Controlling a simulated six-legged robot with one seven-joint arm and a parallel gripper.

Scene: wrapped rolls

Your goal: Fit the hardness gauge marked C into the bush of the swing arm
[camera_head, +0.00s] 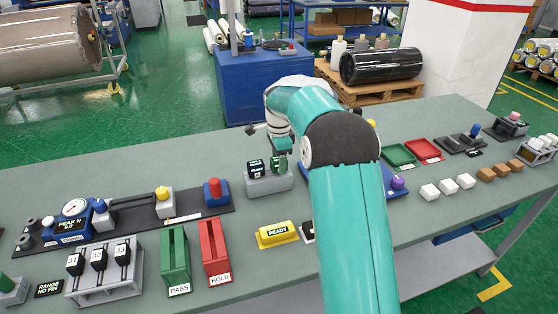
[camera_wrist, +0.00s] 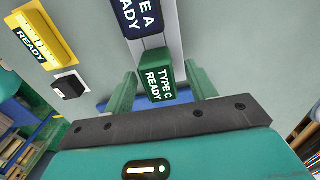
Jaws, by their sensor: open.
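The green gauge (camera_wrist: 158,80), marked "TYPE C READY", sits between the two fingers of my gripper (camera_wrist: 163,76) in the wrist view. The fingers are open, one on each side, with a visible gap on the right. In the head view the green gauge (camera_head: 279,164) stands in a grey holder (camera_head: 268,187), just below my gripper (camera_head: 282,147). A dark gauge marked "A" (camera_wrist: 142,17) stands beside it, also in the head view (camera_head: 256,168). I cannot tell which fixture is the swing arm; my arm hides part of the bench.
A yellow "READY" block (camera_head: 277,234) lies in front of the holder. A dark rail with a dial unit (camera_head: 74,220) and a red-topped post (camera_head: 213,192) is at left. Green PASS (camera_head: 175,260) and red HOLD (camera_head: 214,250) slots stand nearer. White blocks (camera_head: 448,186) lie at right.

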